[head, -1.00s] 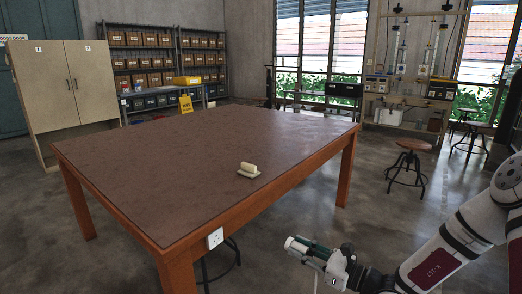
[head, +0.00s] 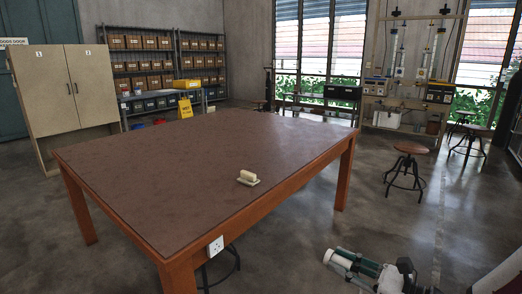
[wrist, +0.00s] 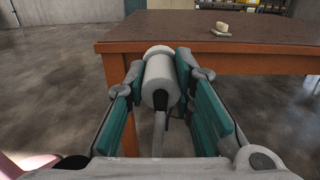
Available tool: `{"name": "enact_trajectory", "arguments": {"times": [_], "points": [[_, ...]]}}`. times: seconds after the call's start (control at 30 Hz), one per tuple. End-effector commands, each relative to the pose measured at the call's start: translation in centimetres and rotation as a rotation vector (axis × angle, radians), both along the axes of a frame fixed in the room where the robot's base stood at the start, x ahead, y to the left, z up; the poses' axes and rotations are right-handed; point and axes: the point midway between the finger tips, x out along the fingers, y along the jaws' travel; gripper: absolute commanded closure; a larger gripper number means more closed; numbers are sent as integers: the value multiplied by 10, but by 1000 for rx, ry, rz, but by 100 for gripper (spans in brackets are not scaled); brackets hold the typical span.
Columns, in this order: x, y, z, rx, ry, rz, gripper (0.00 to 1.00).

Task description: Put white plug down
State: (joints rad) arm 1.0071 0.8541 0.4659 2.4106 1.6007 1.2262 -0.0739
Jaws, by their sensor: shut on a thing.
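The white plug (wrist: 160,80) is a pale cylinder with a dark cord or stem at its near end. My gripper (wrist: 161,88) is shut on it, with a green-padded finger on each side. In the head view my gripper (head: 362,264) is low at the lower right, off the table's front right side, and the plug's white end (head: 338,260) sticks out to the left. The plug is apart from the table and the socket.
The large brown-topped table (head: 190,165) is mostly bare. A cream block on a small base (head: 248,178) sits near its right edge and also shows in the wrist view (wrist: 222,29). Stools (head: 409,165) stand at the right.

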Motion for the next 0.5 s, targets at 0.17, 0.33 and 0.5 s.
{"name": "enact_trajectory", "arguments": {"times": [0.17, 0.33, 0.5], "points": [[3, 3, 29, 1, 2, -53, 100], [5, 3, 52, 1, 3, -118, 100], [5, 3, 72, 1, 3, -186, 100]]}}
